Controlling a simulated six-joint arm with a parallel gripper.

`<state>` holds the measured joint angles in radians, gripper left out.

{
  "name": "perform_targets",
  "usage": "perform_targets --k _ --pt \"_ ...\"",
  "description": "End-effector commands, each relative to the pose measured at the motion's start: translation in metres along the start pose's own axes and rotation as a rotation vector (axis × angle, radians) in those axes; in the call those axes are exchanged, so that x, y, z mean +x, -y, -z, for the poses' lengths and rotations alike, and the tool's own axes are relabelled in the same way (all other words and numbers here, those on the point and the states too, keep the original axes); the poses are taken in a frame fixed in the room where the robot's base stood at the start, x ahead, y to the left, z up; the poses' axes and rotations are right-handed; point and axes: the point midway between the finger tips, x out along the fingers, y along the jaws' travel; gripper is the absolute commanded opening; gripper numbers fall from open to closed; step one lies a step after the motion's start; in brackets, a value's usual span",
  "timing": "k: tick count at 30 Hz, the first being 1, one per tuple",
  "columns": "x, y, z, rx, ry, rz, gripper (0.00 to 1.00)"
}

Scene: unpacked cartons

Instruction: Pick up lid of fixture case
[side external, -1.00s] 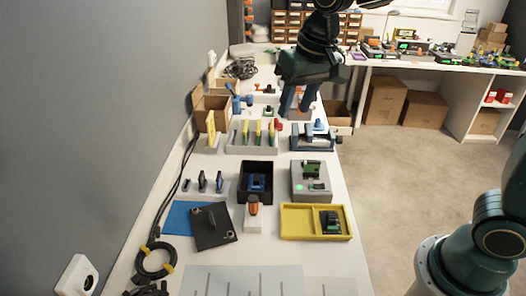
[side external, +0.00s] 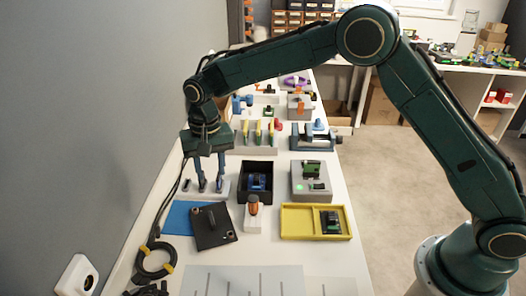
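The lid (side external: 222,237) appears to be the black square plate with an upright handle in its middle. It lies turned at an angle, partly over a blue mat (side external: 178,218) at the left of the bench. My gripper (side external: 210,188) points down just behind the lid, over the row of small dark upright pieces. Its two fingers are apart, with nothing visibly held between them. Whether the fingertips touch those pieces cannot be told. An open black box (side external: 244,184) with a blue part inside stands to the right of my gripper. A grey fixture (side external: 298,190) with a green light stands further right.
An orange-topped piece on a white block (side external: 253,224) stands close to the lid's right. A yellow tray (side external: 293,222) holds a dark green part. A black cable coil (side external: 154,262) lies in front at left. A grey rack (side external: 252,150) stands behind.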

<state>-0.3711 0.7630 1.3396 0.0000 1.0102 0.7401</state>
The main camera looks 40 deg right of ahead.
Motion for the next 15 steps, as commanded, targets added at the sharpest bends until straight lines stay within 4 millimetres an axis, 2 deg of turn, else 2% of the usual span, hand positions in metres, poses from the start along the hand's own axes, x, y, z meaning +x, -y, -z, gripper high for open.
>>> perform_targets --k 3,6,15 --pt "0.021 0.011 0.0 0.012 0.014 -0.013 0.38" --pt "0.03 0.016 0.0 0.019 0.019 -0.018 0.38" --pt "0.036 0.018 0.0 0.024 0.021 -0.02 0.38"
